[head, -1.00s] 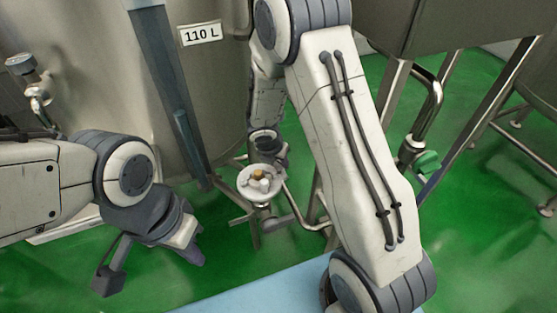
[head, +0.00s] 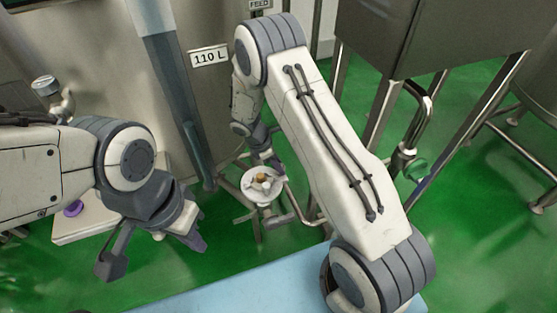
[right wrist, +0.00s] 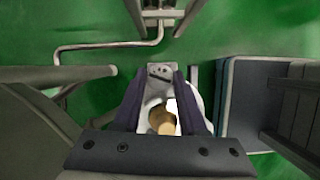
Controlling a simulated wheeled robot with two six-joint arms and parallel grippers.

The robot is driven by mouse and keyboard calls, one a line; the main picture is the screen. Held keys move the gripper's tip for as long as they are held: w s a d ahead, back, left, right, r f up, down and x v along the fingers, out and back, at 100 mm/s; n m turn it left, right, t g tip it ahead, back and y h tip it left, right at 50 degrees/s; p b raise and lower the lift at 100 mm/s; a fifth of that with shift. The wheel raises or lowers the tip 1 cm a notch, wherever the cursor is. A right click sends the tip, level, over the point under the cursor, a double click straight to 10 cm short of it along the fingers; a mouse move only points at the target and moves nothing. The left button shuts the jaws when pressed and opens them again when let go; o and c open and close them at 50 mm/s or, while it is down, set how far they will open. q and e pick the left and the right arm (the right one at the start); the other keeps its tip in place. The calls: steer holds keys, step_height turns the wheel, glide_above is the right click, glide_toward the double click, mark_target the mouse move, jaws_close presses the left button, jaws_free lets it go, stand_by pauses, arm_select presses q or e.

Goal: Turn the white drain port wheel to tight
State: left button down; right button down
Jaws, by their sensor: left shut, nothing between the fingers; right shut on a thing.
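The white drain port wheel (head: 262,184) is low in front of the 110 L tank in the head view, with a tan hub at its centre. My right gripper (head: 268,163) reaches it from behind. In the right wrist view my right gripper (right wrist: 160,75) is shut on the wheel (right wrist: 150,101), whose white rim and tan hub show between the two dark fingers. The exact grip on the rim is partly hidden. My left gripper (head: 192,241) is shut and empty, apart from the wheel at the lower left of the head view.
The tank (head: 215,90) and its grey leg (head: 172,85) stand behind the wheel. A bent pipe (head: 300,212) runs beside the wheel. A white box (head: 95,222) with a purple knob (head: 73,208) is at the left.

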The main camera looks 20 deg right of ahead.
steer(key=m+g, duration=0.1)
steer(key=m, duration=0.1)
steer(key=shift+w+m+p, duration=0.1)
steer(key=shift+m+p, duration=0.25)
steer(key=shift+m, duration=0.05)
steer(key=m+g+y, duration=0.1)
steer(key=m, duration=0.1)
steer(key=shift+m, duration=0.4)
steer(key=m+g+y, duration=0.1)
steer(key=m, duration=0.3)
steer(key=shift+w+d, duration=0.15)
steer(key=shift+m+g+y, duration=0.5)
steer(key=shift+m+y, duration=0.1)
steer(key=shift+m, duration=1.5)
steer(key=shift+c, duration=2.3)
jaws_free()
steer(key=shift+d, duration=0.1)
